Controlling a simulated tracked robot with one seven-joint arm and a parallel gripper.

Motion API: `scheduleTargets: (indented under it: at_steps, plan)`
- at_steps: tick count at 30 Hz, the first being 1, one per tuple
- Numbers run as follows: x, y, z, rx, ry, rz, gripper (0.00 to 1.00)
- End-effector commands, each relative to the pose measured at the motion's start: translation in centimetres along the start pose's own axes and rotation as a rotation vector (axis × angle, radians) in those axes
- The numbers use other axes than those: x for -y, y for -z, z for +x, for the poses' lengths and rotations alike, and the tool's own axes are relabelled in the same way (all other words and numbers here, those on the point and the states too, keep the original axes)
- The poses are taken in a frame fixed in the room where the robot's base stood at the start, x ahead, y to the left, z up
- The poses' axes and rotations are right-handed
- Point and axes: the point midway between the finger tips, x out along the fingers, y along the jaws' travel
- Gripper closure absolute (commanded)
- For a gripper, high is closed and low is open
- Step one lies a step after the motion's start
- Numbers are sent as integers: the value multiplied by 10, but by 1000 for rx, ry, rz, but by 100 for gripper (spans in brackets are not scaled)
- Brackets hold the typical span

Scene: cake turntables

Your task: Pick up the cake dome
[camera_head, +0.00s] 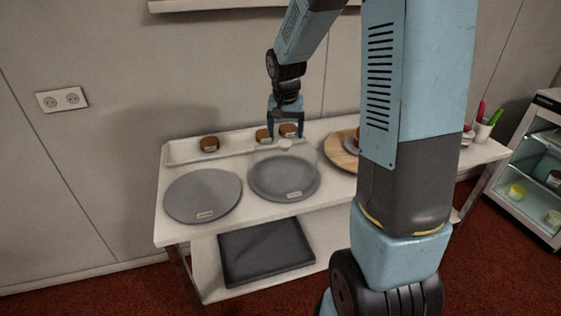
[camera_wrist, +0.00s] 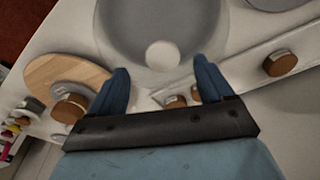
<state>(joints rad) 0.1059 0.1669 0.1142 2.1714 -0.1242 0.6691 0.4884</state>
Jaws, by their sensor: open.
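The cake dome is clear and faint, standing over the middle grey turntable (camera_head: 268,189). Its pale round knob (camera_head: 286,145) shows just below my gripper (camera_head: 286,130). In the wrist view the knob (camera_wrist: 162,56) lies between the two blue fingertips of my gripper (camera_wrist: 161,75), slightly beyond them. The fingers are open with nothing held between them. The turntable also shows in the wrist view (camera_wrist: 112,30), seen through the dome. The dome's rim is hard to make out.
Another grey turntable (camera_head: 203,196) is on the left of the white table (camera_head: 172,236). A wooden board (camera_head: 338,150) is to the right, partly behind my arm. Small brown-lidded jars (camera_head: 209,144) stand in a shallow tray (camera_head: 183,153) along the back. A dark tray (camera_head: 262,250) lies below.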

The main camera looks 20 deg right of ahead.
Motion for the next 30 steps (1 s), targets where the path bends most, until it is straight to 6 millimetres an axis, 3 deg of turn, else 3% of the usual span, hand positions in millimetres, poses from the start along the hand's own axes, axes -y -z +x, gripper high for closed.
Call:
scheduleTargets:
  at_steps: [12, 21, 30]
  plan:
    - [3, 3, 47, 3, -1, 1, 20]
    - [3, 4, 50, 0, 0, 2, 20]
    - [3, 4, 50, 0, 0, 2, 48]
